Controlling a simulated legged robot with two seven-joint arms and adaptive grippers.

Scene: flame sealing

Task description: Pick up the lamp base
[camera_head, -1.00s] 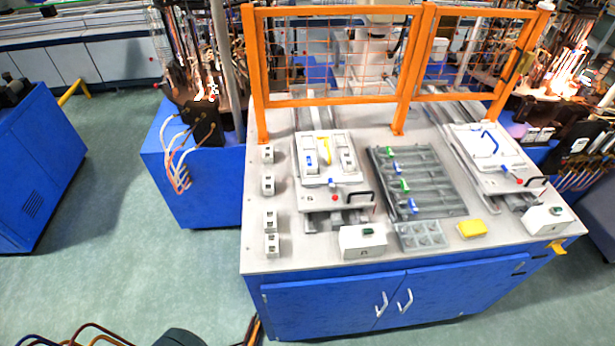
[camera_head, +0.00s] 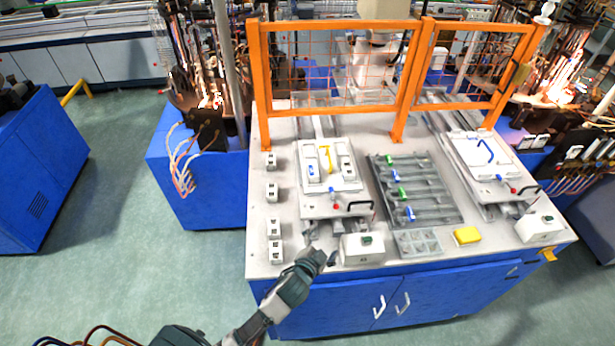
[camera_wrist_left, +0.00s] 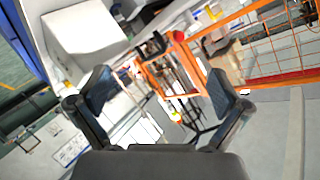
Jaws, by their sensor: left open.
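No part is clearly recognisable as the lamp base. Small blue and green pieces (camera_head: 403,192) lie on a grey slatted rack (camera_head: 447,206) in the middle of the table. A white fixture plate (camera_head: 345,181) to its left carries pale blocks, a yellow part and a blue part. My left gripper (camera_head: 322,247) is open over the table's front edge, just left of a white button box (camera_head: 361,249). In the left wrist view its two fingers (camera_wrist_left: 160,95) are spread with nothing between them. My right gripper is out of view.
Small white switch boxes (camera_head: 272,191) line the table's left side. A second fixture (camera_head: 483,160) stands at the right. A grey compartment tray (camera_head: 418,242) and a yellow block (camera_head: 467,236) lie near the front edge. An orange mesh fence (camera_head: 340,107) closes the back.

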